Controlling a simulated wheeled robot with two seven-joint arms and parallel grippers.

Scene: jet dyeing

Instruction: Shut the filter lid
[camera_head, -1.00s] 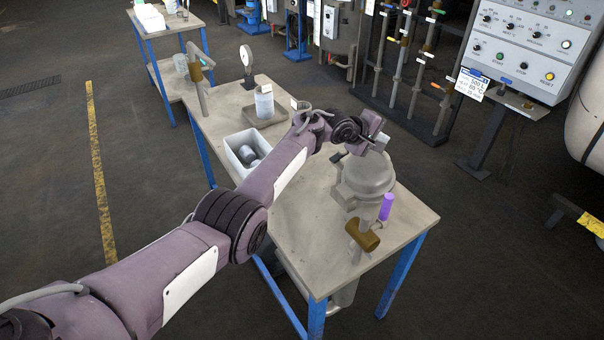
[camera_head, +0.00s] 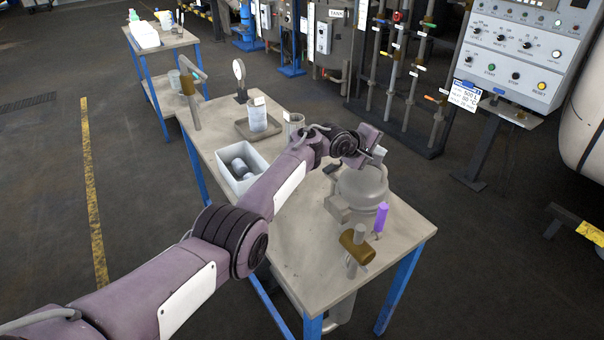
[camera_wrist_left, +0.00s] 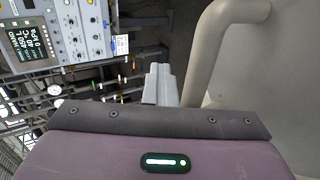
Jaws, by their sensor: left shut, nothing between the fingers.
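The grey filter (camera_head: 361,190) stands on the near right part of the workbench, with a rounded lid (camera_head: 364,178) at its top. The lid looks low over the body, but I cannot tell whether it is fully seated. My left gripper (camera_head: 379,152) is just above and behind the lid, shut and empty. Its grey fingers (camera_wrist_left: 160,84) show in the left wrist view, beside a thick curved grey bar (camera_wrist_left: 205,45) and a broad pale surface (camera_wrist_left: 275,85). I cannot tell whether the fingers touch either. A purple handle (camera_head: 381,217) stands at the filter's near side. My right gripper is not in view.
A brown-handled valve (camera_head: 357,244) rises near the bench's front edge. A control panel (camera_head: 515,55) is at upper right.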

